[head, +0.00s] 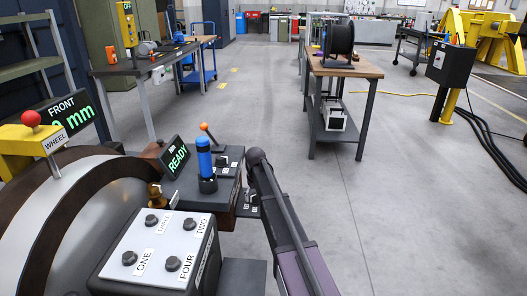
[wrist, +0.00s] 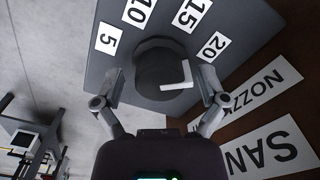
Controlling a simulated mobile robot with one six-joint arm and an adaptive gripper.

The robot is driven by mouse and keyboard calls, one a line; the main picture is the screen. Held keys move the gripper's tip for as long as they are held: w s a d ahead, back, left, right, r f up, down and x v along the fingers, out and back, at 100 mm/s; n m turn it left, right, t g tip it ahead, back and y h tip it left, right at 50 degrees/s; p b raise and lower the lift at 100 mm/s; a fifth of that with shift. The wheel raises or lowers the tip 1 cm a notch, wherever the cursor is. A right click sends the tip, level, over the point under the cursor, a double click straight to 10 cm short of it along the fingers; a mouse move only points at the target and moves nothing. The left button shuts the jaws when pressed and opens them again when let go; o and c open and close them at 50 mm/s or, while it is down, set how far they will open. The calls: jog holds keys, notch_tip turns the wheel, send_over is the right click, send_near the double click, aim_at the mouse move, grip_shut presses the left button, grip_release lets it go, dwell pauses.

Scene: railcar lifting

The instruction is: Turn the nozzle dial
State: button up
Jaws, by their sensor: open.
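The nozzle dial (wrist: 155,72) is a dark round knob on a grey plate (wrist: 238,25), in the upper middle of the wrist view. It carries a white pointer mark (wrist: 178,86) on its right side, nearest the 20 label (wrist: 213,46). Other labels on the plate read 5, 10 and 15. My gripper (wrist: 162,79) is open, with one finger on each side of the dial. I see a gap at the left finger; whether the right finger touches cannot be told. In the head view my arm hides its own end, and I cannot make out the dial.
A brown board with a "NOZZ" label (wrist: 258,88) and a "SAN" label (wrist: 268,147) lies beside the plate. The head view shows a button box (head: 160,248), a blue-handled lever (head: 205,160) and a READY display (head: 174,158) near my arm. Open floor (head: 345,200) lies to the right.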

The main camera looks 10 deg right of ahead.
jog(key=n, duration=1)
notch_tip(320, 180, up, 14)
jog(key=p, duration=1.4)
jog(key=s+r+m+p, duration=0.6)
jog(key=s+r+p, duration=0.8)
jog(key=r+p, duration=0.1)
jog(key=shift+r, duration=0.2)
dwell(0.9)
jog(key=s+r+m+p, duration=0.2)
jog(key=s+m, duration=0.1)
jog(key=s, duration=0.4)
jog(key=s+r+m+p, duration=0.2)
jog(key=s+m+p, duration=0.1)
jog(key=s, duration=0.5)
jog(key=shift+r+m, duration=0.3)
jog(key=shift+r, duration=0.1)
jog(key=shift+a, duration=0.1)
